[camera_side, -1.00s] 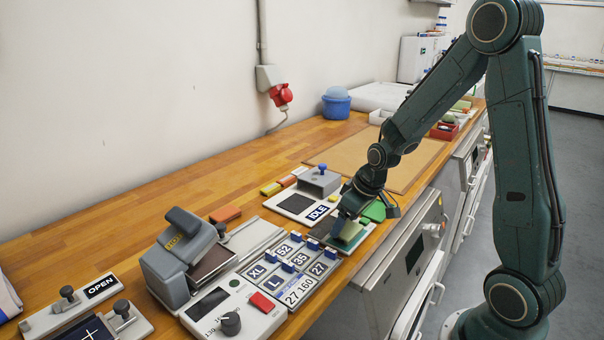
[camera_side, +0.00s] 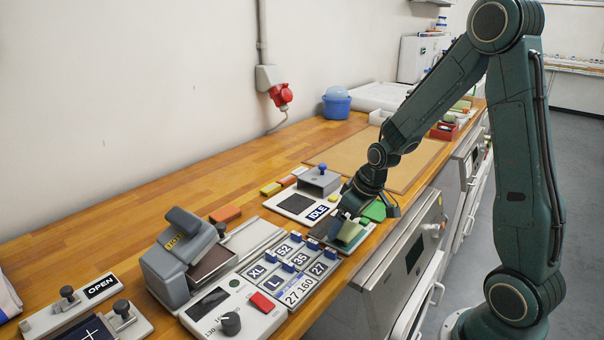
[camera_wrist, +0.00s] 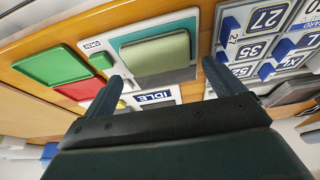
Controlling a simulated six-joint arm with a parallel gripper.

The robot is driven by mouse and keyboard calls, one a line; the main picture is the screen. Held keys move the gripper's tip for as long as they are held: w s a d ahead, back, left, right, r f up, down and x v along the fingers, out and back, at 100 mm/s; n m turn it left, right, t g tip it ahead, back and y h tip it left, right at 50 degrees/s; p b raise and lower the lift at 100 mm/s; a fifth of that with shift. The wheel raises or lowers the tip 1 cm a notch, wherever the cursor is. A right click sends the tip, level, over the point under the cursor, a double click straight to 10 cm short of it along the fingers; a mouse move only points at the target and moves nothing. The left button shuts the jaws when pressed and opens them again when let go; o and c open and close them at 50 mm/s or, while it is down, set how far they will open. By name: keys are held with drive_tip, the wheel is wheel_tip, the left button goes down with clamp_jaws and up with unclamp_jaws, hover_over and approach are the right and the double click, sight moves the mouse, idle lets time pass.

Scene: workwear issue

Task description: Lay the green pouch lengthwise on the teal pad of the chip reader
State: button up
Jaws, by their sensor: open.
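The green pouch (camera_wrist: 158,60), a pale sage block with a rounded top, is over the teal pad (camera_wrist: 125,38) of the white chip reader (camera_wrist: 190,22). Its long side runs across the wrist view, and teal shows along its far edge. In the side view the pouch (camera_side: 350,232) is beneath my gripper (camera_side: 341,225), partly hidden by it. In the wrist view the fingers of my gripper (camera_wrist: 163,62) are open, one beyond each end of the pouch, with gaps visible. I cannot tell whether the pouch's underside rests fully flat on the pad.
A green tray (camera_wrist: 48,65) and a red one (camera_wrist: 82,88) lie left of the reader in the wrist view. A panel of size tiles (camera_side: 290,268) is close on the other side. An IDLE-marked device (camera_side: 297,205) stands behind. The counter edge is near.

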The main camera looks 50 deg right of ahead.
drive_tip(key=v, duration=1.2)
idle(0.7)
drive_tip(key=s+a+r, duration=0.3)
drive_tip(key=s+a, duration=0.3)
drive_tip(key=s, duration=0.1)
drive_tip(key=s+a+r+t, duration=0.1)
drive_tip(key=s+a+r, duration=0.3)
drive_tip(key=s+a, duration=0.2)
drive_tip(key=shift+s, duration=0.65)
drive_tip(key=shift+a, duration=0.15)
idle(0.5)
